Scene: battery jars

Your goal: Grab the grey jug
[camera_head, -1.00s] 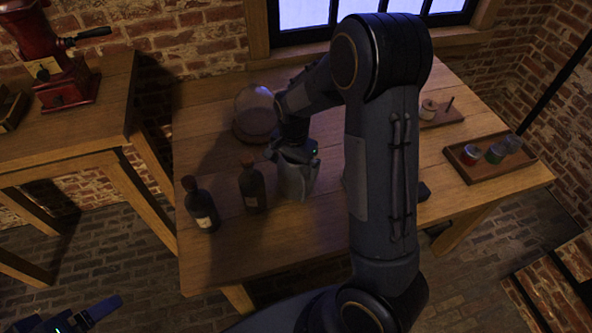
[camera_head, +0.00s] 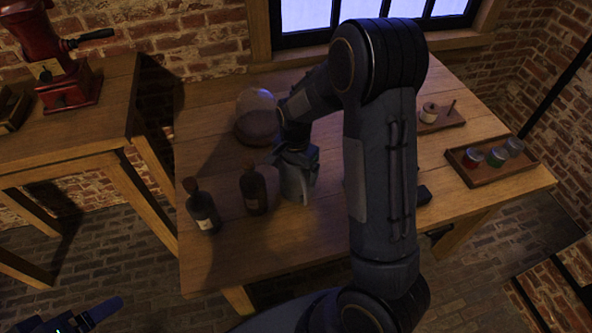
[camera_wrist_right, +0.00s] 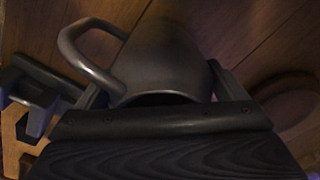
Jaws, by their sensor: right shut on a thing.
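The grey jug (camera_head: 293,188) stands on the wooden table, partly hidden by my right gripper (camera_head: 297,160). In the right wrist view the jug (camera_wrist_right: 172,50) sits between the fingers, with its looped handle (camera_wrist_right: 84,52) at the left. My right gripper (camera_wrist_right: 160,100) is shut on the jug from above. I cannot tell whether the jug is lifted off the table. Part of my left gripper (camera_head: 98,312) shows at the bottom left corner, away from the table; its jaws cannot be made out.
Two dark bottles (camera_head: 203,212) (camera_head: 253,190) stand just left of the jug. A glass dome on a round wooden base (camera_head: 257,118) stands behind. A wooden tray with small jars (camera_head: 490,178) is at the right, and a spool board (camera_head: 440,122) behind it. The front left tabletop is clear.

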